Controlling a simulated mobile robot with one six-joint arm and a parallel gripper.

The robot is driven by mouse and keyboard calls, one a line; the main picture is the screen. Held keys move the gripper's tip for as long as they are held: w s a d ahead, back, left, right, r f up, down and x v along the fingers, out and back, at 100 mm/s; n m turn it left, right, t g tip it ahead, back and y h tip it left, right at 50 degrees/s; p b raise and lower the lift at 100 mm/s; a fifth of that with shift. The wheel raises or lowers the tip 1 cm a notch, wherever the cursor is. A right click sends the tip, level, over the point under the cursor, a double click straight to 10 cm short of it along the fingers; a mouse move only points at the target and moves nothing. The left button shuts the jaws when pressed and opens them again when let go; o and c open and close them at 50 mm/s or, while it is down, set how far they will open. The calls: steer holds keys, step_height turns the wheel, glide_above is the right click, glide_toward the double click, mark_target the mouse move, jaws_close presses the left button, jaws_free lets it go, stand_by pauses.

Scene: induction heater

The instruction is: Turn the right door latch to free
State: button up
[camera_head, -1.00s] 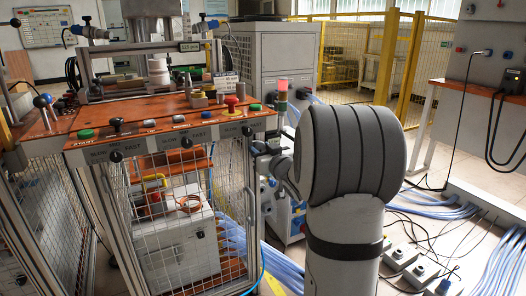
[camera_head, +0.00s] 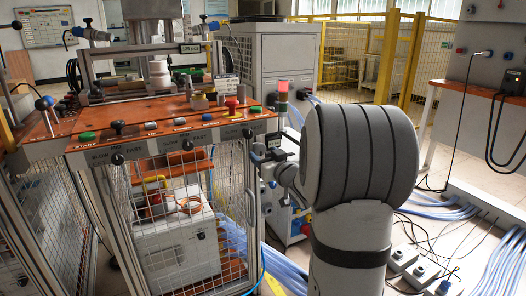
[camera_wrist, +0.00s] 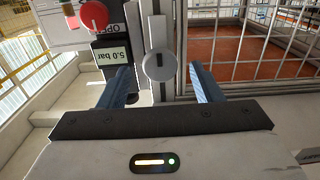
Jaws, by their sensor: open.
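The right door latch (camera_wrist: 159,66) is a round grey knob with a slot mark, set on a grey post of the door frame in the wrist view. My gripper (camera_wrist: 159,72) is open, with one blue finger on each side of the knob and a visible gap to it on both sides. Whether the fingertips reach the knob's depth is hard to tell. In the head view my gripper (camera_head: 262,160) is at the right front post of the machine, and the latch cannot be made out there.
The mesh door (camera_wrist: 255,50) lies right of the latch. A pressure display (camera_wrist: 112,55) and a red knob (camera_wrist: 94,15) are close on the left. In the head view, a control panel (camera_head: 170,138) with buttons sits above the mesh, and blue hoses (camera_head: 285,265) run along the floor.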

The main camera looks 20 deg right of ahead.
steer(key=shift+s+p, duration=0.55)
steer(key=shift+s, duration=2.15)
